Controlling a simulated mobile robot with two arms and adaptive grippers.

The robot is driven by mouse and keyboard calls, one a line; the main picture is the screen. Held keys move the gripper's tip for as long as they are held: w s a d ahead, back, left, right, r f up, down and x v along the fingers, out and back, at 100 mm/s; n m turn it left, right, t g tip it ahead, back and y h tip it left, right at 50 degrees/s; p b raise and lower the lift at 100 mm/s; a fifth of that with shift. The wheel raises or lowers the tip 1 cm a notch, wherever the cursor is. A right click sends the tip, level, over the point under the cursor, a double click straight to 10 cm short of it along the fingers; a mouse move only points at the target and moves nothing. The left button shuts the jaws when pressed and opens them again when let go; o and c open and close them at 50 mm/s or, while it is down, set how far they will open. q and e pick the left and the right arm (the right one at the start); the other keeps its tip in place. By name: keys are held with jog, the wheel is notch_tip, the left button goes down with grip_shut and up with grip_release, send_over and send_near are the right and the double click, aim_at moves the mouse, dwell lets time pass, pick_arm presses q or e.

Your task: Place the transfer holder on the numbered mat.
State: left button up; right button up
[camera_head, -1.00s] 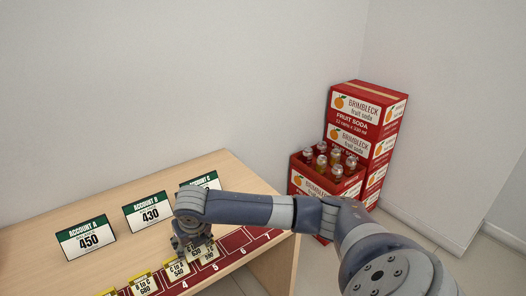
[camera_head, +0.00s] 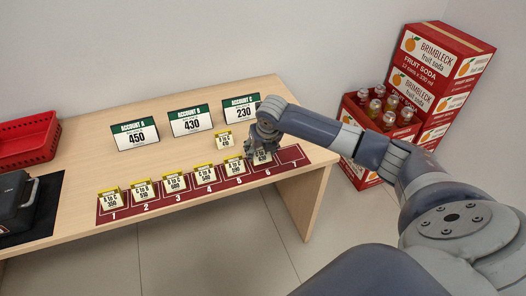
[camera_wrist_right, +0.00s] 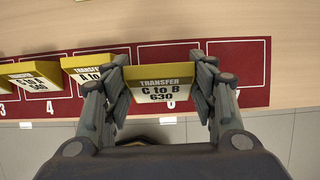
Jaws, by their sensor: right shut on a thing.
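My right gripper (camera_head: 262,149) is shut on a yellow-topped transfer holder (camera_head: 263,158). In the right wrist view this holder (camera_wrist_right: 160,88) sits between the fingers and reads "TRANSFER C to B 630". It is over slot 6 of the dark red numbered mat (camera_head: 290,157); I cannot tell if it touches the mat. Similar holders stand in slots 1 to 5, such as the one in slot 1 (camera_head: 111,199) and the one in slot 5 (camera_head: 233,167). Another holder (camera_head: 224,140) stands behind the mat. The rightmost slot (camera_wrist_right: 240,65) is empty. My left gripper is out of view.
Account signs A (camera_head: 136,135), B (camera_head: 192,121) and C (camera_head: 241,109) stand at the back of the counter. A red basket (camera_head: 27,143) and a black case (camera_head: 16,207) are at the left. Red soda boxes (camera_head: 437,75) and a bottle crate (camera_head: 362,129) stand right of the counter.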

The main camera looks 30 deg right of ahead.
aim_at(262, 153)
jog(key=shift+w+d+f, duration=0.1)
jog(key=shift+w+d, duration=0.6)
jog(key=shift+d+f, duration=0.1)
jog(key=shift+d, duration=0.05)
notch_tip(262, 153, down, 3)
jog(key=shift+r+p, duration=0.1)
jog(key=shift+p, duration=0.25)
jog(key=shift+f, duration=0.3)
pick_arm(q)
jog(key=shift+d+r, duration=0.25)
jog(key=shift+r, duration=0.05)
pick_arm(e)
jog(key=shift+f, duration=0.15)
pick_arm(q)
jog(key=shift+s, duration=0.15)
pick_arm(e)
jog(key=o, duration=1.1)
jog(key=shift+c, duration=0.2)
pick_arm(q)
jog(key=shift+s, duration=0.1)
